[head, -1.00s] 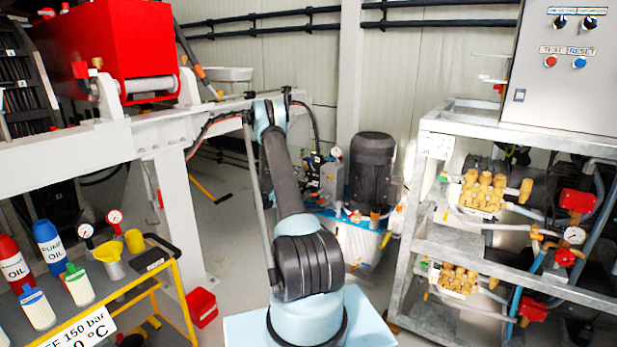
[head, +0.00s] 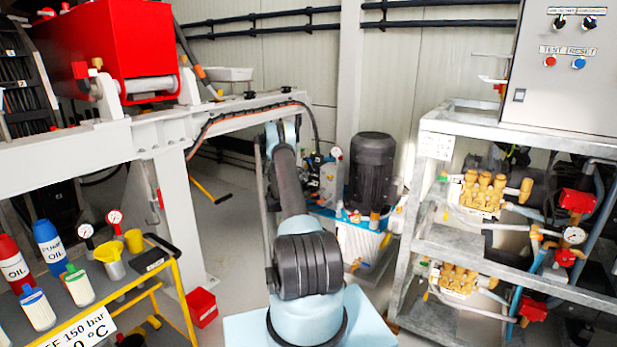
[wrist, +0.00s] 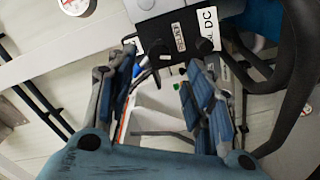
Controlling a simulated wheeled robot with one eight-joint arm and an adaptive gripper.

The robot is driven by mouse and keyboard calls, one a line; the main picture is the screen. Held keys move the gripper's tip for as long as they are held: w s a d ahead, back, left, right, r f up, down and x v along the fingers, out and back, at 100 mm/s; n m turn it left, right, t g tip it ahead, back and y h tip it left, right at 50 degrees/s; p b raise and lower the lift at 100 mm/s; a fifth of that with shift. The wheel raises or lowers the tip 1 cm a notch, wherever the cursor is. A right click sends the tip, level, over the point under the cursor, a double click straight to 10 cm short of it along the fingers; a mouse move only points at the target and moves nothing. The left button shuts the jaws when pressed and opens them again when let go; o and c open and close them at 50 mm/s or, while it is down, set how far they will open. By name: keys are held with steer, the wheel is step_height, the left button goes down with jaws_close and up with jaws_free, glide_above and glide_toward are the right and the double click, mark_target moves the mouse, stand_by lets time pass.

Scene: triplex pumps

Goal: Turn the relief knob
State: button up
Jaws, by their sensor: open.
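My gripper (wrist: 162,62) is open in the wrist view, its two blue fingers spread with no object held between them. Small dark knob-like parts (wrist: 159,48) show below the labels, close to the fingertips. I cannot tell for sure which one is the relief knob or whether a finger touches it. In the head view my arm reaches toward the power unit, where the grey valve block (head: 327,182) stands left of a black motor (head: 372,170). My gripper is hidden there behind my arm.
A white-faced gauge (head: 336,153) sits by the valve block. A dark hose (wrist: 296,85) curves close on the right in the wrist view. A grey steel rack (head: 425,215) with pumps stands right, a yellow-framed cart (head: 180,300) left. A white beam (head: 160,135) runs along the left.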

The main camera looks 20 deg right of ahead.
steer(key=x, duration=0.8)
steer(key=c, duration=1.1)
steer(key=shift+a, duration=0.15)
